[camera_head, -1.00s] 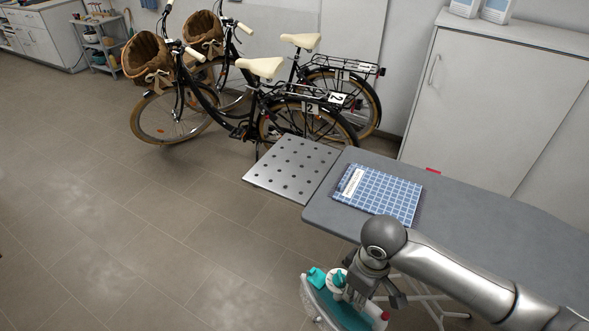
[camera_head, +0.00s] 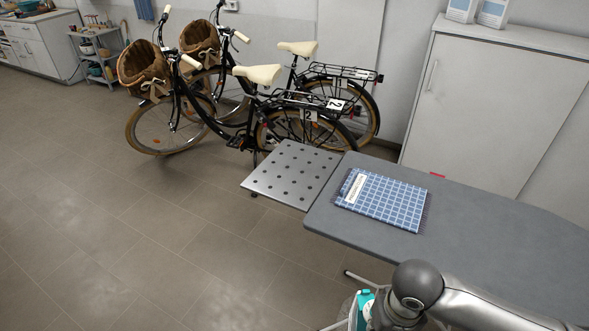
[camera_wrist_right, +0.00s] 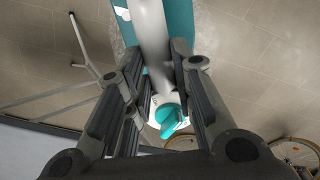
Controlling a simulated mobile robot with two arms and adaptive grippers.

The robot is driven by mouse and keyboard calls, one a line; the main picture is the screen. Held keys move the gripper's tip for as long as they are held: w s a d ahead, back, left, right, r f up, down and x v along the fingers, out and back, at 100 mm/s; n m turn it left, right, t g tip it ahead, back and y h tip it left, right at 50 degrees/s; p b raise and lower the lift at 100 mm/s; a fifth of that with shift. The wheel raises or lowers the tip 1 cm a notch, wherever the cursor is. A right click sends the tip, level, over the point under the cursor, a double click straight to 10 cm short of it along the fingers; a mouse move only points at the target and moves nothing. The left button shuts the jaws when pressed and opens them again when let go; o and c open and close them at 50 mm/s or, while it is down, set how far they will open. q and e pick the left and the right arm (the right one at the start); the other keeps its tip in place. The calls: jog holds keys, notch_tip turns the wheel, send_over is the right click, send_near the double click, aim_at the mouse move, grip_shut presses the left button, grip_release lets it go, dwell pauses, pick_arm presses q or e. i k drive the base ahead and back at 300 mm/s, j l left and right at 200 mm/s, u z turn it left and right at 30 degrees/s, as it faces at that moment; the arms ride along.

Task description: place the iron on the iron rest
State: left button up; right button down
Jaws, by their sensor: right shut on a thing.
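The iron (camera_head: 362,306) is teal and white, low at the bottom edge of the head view, mostly hidden by my arm and cut off by the frame. In the right wrist view my right gripper (camera_wrist_right: 157,72) is shut around the iron's pale handle (camera_wrist_right: 150,35), with a teal knob (camera_wrist_right: 170,118) below it. The iron is off the board's side, apart from the rest. My left gripper is out of view.
The grey ironing board (camera_head: 470,225) carries a folded blue checked cloth (camera_head: 388,200) close to the rest. Two bicycles (camera_head: 250,110) stand behind the rest. A white cabinet (camera_head: 490,110) stands behind the board. The tiled floor (camera_head: 150,230) at left is clear.

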aim_at(296, 168)
jog(key=i+j+z, duration=0.1)
jog(key=j, duration=0.25)
jog(key=i+j+z, duration=0.1)
jog(key=i+j, duration=0.15)
jog(key=j, duration=0.15)
jog(key=i+j+z, duration=0.15)
jog(key=j, duration=0.25)
